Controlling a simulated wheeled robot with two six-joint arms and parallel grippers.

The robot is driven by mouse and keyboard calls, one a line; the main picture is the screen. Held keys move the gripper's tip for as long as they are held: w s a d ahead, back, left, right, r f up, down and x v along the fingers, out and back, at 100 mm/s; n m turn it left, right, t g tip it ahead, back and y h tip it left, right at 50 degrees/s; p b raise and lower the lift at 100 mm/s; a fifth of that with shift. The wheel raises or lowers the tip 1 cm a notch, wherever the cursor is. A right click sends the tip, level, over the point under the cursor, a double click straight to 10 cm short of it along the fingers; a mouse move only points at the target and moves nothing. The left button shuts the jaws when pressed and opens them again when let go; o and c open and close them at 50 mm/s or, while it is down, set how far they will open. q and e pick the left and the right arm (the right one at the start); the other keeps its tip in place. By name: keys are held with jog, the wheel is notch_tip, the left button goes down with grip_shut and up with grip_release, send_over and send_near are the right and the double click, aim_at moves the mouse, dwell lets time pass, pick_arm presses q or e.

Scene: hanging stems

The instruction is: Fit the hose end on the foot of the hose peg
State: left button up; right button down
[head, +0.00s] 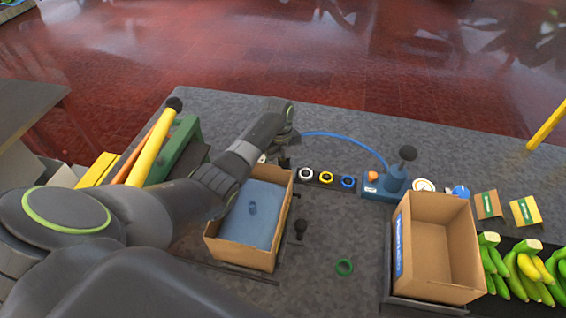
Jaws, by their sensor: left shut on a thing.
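A thin blue hose (340,137) arcs from a blue block-like unit (384,184) with a black ball-topped lever back to my left gripper (286,143). My left gripper is shut on the hose end, above the far end of the left carton; the fingers and arm mostly hide that end. A small dark peg with a rounded top (300,227) stands on the grey table just right of the left carton. I cannot tell for sure that it is the hose peg. The gripper is well behind it and apart from it. My right gripper is out of view.
An empty carton (402,262) and bananas (524,268) stand at right. The table between the cartons is mostly clear.

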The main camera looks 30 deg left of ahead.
pick_arm(q)
jog(key=o, duration=1.7)
jog(key=shift+r, duration=0.2)
jog(key=shift+r+p, duration=0.8)
jog(key=shift+p, duration=0.35)
jog(key=shift+r+p, duration=0.35)
jog(key=shift+r, duration=0.15)
